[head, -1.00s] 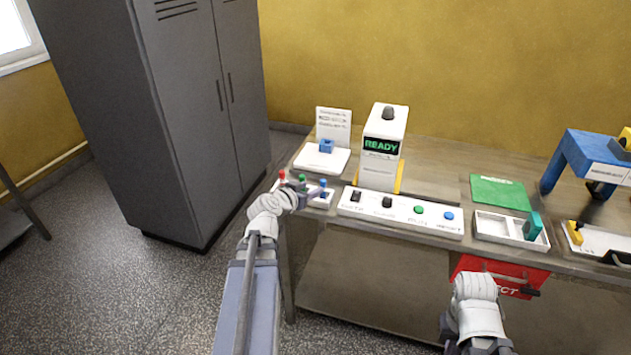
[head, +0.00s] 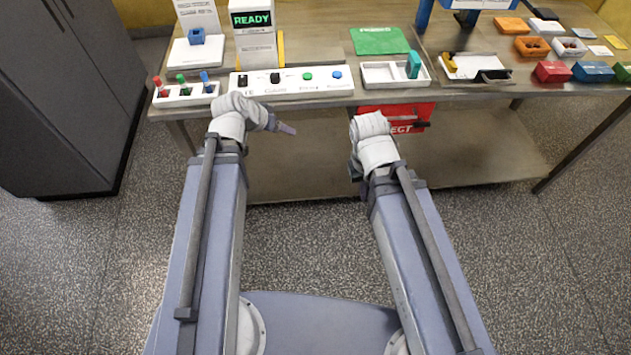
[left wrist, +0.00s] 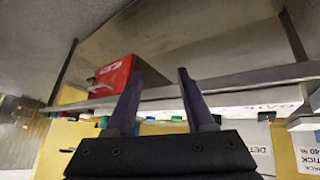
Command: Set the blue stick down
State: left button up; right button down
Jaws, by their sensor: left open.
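The blue stick (head: 205,80) stands upright in the rightmost slot of a white rack (head: 184,98) at the table's front left. A red stick (head: 158,85) and a green stick (head: 181,83) stand in the same rack. My left gripper (head: 284,128) is in front of the table edge, right of the rack and apart from it. Its two fingers are apart and empty in the left wrist view (left wrist: 158,76). My right gripper (head: 356,168) hangs before the table, below the red bin; its fingers are mostly hidden by the wrist.
A button panel (head: 292,82) lies right of the rack, below a machine reading READY (head: 252,19). A white tray (head: 390,84) with a teal block and a green mat (head: 380,41) are farther right. A red bin (head: 396,112) hangs under the front edge. A grey cabinet (head: 65,90) stands left.

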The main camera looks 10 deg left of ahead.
pick_arm(q)
jog(key=s+d+f+g+y, duration=0.2)
jog(key=s+d+g, duration=0.1)
jog(key=s+d, duration=0.3)
jog(key=s+d+f+g+y, duration=0.2)
jog(key=s+d+g+y, duration=0.1)
jog(key=s+d, duration=0.3)
jog(key=shift+s+m+g, duration=0.4)
jog(key=shift+s, duration=0.65)
